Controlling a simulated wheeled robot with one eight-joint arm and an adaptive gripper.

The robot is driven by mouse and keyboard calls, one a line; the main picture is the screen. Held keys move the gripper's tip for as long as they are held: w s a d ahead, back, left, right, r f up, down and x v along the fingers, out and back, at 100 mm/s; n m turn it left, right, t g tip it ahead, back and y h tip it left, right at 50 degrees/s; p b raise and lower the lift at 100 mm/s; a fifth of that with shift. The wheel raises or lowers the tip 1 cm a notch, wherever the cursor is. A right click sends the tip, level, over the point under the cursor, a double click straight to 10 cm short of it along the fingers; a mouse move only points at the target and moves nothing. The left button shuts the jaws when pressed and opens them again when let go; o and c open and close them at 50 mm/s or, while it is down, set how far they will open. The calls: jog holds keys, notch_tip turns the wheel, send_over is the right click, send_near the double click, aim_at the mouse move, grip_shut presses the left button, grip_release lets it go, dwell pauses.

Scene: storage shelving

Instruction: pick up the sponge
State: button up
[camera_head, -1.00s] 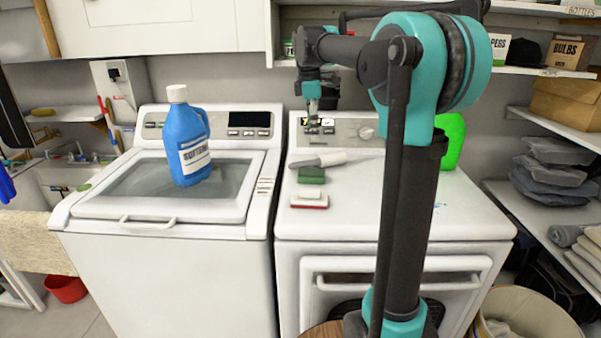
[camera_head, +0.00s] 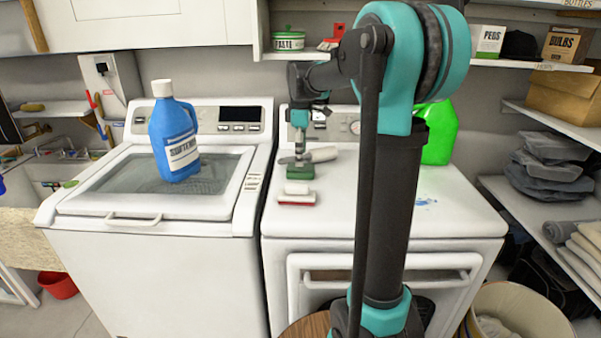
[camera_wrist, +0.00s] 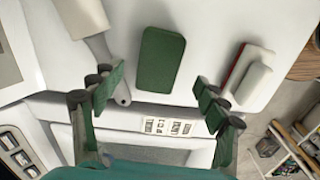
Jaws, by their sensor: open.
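The sponge looks to be the green rounded block (camera_head: 300,172) lying flat on the white machine on the right. In the wrist view the green block (camera_wrist: 161,58) is centred just beyond my fingers. My gripper (camera_head: 301,154) points down above and slightly behind the block in the head view. In the wrist view my gripper (camera_wrist: 161,84) is open, its fingers spread to the left and right of the block, with nothing held. I cannot tell the exact height gap.
A red-and-white block (camera_head: 297,194) lies just in front of the green one. A pale tool with a grey handle (camera_wrist: 97,40) lies to its left in the wrist view. A blue bottle (camera_head: 174,135) stands on the left machine; a green jug (camera_head: 438,135) stands behind my arm.

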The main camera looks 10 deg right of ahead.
aim_at(301, 171)
jog(key=shift+w+f, duration=0.1)
jog(key=shift+f, duration=2.6)
jog(key=shift+c, duration=0.5)
jog(key=c, duration=0.7)
